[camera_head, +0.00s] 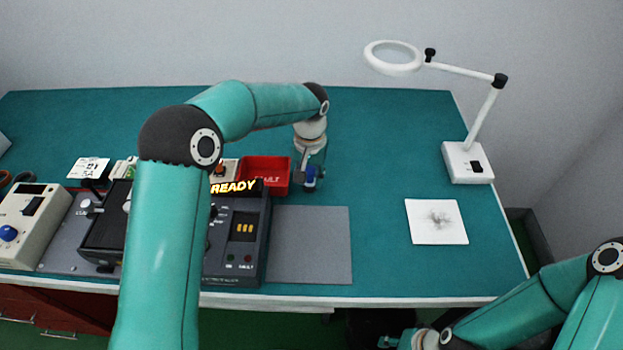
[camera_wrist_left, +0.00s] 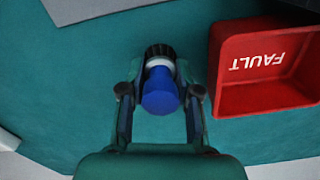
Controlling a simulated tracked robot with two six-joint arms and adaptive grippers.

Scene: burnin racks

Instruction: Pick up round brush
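The round brush, with a blue handle, a pale collar and a dark end, shows in the left wrist view (camera_wrist_left: 160,92) between the fingers of my left gripper (camera_wrist_left: 160,95). Narrow gaps appear to show between the handle and both fingers, so the gripper looks open around it. In the head view the brush (camera_head: 310,176) is a small blue patch at my left gripper (camera_head: 309,182), over the green mat, just right of the red bin. The fingers partly hide it there. My right gripper (camera_head: 392,342) is only partly visible at the bottom edge, low in front of the table.
The red FAULT bin (camera_head: 264,164) is close beside the left gripper; it also shows in the wrist view (camera_wrist_left: 228,70). A READY tester (camera_head: 240,220), a grey pad (camera_head: 325,245), a white marked card (camera_head: 437,221) and a magnifier lamp (camera_head: 467,161) stand around. The mat behind is clear.

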